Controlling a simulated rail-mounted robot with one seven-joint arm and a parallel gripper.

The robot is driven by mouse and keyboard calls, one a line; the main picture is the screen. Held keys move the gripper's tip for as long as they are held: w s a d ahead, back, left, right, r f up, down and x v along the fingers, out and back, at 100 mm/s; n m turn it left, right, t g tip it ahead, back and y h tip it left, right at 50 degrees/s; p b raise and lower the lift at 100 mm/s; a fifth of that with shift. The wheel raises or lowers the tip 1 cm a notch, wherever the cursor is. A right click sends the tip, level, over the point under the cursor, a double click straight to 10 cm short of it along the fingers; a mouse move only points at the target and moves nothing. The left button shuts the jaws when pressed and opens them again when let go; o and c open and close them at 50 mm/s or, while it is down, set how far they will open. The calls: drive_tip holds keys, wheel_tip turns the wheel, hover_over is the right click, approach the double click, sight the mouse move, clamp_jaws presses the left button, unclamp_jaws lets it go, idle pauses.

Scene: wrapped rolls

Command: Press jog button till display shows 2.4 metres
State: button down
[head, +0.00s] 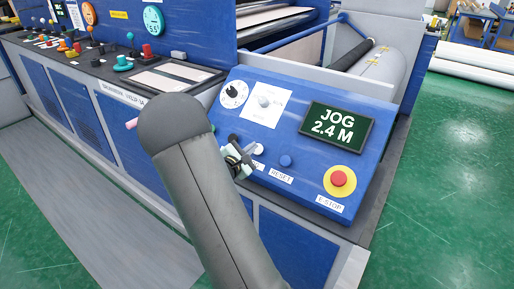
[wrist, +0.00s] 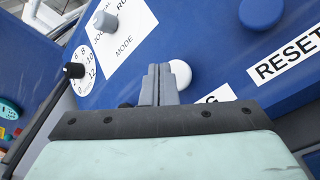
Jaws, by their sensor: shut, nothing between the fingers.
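The display (head: 337,125) on the sloped blue panel reads "JOG 2.4 M" in white. A white round button (head: 259,149) sits low on the panel, its label mostly hidden by my gripper (head: 248,153). In the wrist view the white button (wrist: 182,72) shows just beside and partly behind the fingertips of my gripper (wrist: 160,72). The fingers are shut with nothing between them. I cannot tell whether they touch the button.
A blue button (head: 286,161) marked RESET is right of the white one. A red E-stop (head: 339,179) on a yellow base is farther right. A mode switch (head: 264,102) and a dial (head: 234,94) sit above. A console with levers (head: 123,63) stands left.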

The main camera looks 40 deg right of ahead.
drive_tip(key=shift+r, duration=0.1)
drive_tip(key=shift+s+a+r+p, duration=0.2)
drive_tip(key=shift+a+r+p, duration=0.4)
drive_tip(key=shift+a+r, duration=0.3)
drive_tip(key=shift+s+a+r+p, duration=0.2)
drive_tip(key=shift+a+r+p, duration=0.4)
drive_tip(key=shift+r, duration=0.35)
